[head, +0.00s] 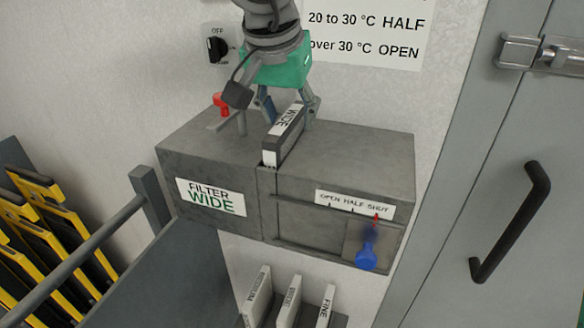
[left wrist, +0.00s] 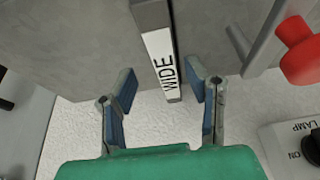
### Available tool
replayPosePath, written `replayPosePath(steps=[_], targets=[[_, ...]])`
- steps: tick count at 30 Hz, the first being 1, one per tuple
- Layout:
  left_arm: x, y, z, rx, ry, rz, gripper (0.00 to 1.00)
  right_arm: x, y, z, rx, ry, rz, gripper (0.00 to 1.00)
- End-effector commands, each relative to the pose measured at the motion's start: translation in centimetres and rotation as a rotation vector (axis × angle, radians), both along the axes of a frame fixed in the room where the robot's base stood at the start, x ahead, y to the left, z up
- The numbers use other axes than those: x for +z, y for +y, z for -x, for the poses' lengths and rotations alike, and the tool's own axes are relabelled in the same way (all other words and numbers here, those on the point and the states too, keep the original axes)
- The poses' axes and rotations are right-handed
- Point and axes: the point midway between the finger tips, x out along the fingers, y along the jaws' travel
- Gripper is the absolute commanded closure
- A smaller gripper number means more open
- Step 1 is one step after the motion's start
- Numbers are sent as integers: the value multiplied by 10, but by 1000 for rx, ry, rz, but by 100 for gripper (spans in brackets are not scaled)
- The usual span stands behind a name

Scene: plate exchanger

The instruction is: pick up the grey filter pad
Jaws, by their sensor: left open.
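A grey filter pad (head: 287,146) with a white WIDE label stands upright in the slot on top of the grey filter housing (head: 340,163), its upper part sticking out. My left gripper (head: 289,108) is above the housing, pointing down at the pad's far end. In the left wrist view, its open blue-lined fingers (left wrist: 162,88) lie on either side of the pad (left wrist: 158,45), with gaps on both sides. The pad's lower part is hidden inside the housing. My right gripper is not in view.
A red valve handle (head: 221,103) on a grey pipe is close left of my left gripper. A blue knob (head: 367,250) is on the housing front. A rack below holds several labelled pads, including FINE (head: 326,305). A rail (head: 80,255) is at left, a door handle (head: 513,220) at right.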

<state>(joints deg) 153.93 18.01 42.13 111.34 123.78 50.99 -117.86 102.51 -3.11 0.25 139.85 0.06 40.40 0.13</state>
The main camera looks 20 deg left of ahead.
Motion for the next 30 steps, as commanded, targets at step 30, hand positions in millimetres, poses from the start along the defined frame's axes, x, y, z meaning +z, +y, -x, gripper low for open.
replayPosePath(steps=[30], targets=[[-28, 0, -12, 0, 1, -1, 67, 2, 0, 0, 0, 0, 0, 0]])
